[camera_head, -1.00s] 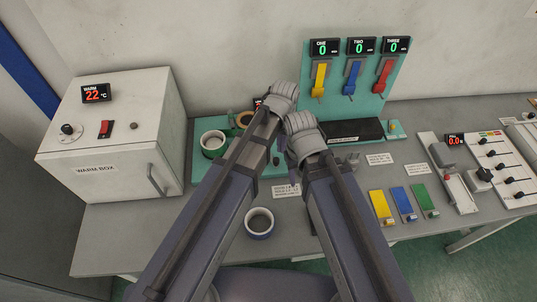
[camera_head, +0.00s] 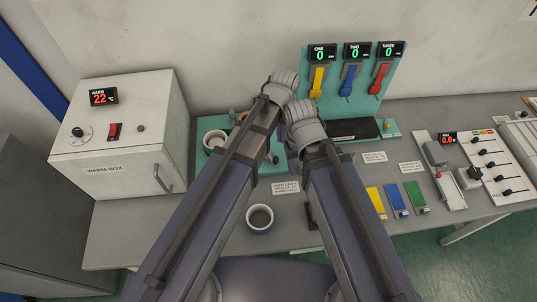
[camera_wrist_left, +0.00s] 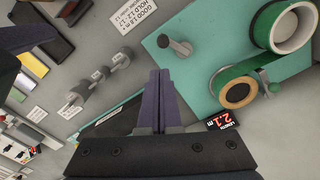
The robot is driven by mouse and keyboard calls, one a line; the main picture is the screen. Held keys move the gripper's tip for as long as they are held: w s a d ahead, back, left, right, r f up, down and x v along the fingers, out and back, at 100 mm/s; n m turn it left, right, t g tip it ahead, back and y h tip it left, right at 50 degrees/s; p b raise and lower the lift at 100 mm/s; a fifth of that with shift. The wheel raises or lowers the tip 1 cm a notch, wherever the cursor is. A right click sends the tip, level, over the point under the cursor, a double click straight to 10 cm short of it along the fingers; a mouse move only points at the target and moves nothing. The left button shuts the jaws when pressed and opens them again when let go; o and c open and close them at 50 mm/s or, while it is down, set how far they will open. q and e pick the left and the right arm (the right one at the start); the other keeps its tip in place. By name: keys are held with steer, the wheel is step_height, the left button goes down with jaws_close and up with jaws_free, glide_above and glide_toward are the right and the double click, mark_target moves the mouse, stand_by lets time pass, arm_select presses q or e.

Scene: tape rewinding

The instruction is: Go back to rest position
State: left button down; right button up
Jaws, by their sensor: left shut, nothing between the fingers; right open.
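My left gripper (camera_wrist_left: 160,100) shows in the left wrist view with its dark fingers pressed together and nothing between them. It points over the grey bench, beside a teal tape board (camera_wrist_left: 205,65). A green tape roll on a white core (camera_wrist_left: 292,30) and a smaller roll with a tan core (camera_wrist_left: 238,93) sit on that board, with green tape running between them. In the head view both arms reach forward over the bench, wrists close together. My right gripper (camera_head: 291,160) is lower than the left and open. Its fingers are mostly hidden by its wrist.
A white warm box (camera_head: 120,135) stands at left. A white and blue ring or cup (camera_head: 260,219) lies on the bench front. Colour levers (camera_head: 350,80) stand on a teal panel behind. Yellow, blue and green blocks (camera_head: 397,200) and slider panels (camera_head: 485,165) are at right.

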arm_select(q)
steer(key=s+a+f+b, duration=0.2)
steer(key=s+a, duration=0.1)
steer(key=s, duration=0.2)
steer(key=s+a+f+y+b, duration=0.1)
steer(key=s+a+f+b, duration=0.2)
steer(key=s, duration=0.3)
steer(key=shift+f, duration=0.2)
arm_select(e)
step_height(320, 180, down, 6)
steer(key=shift+r, duration=0.25)
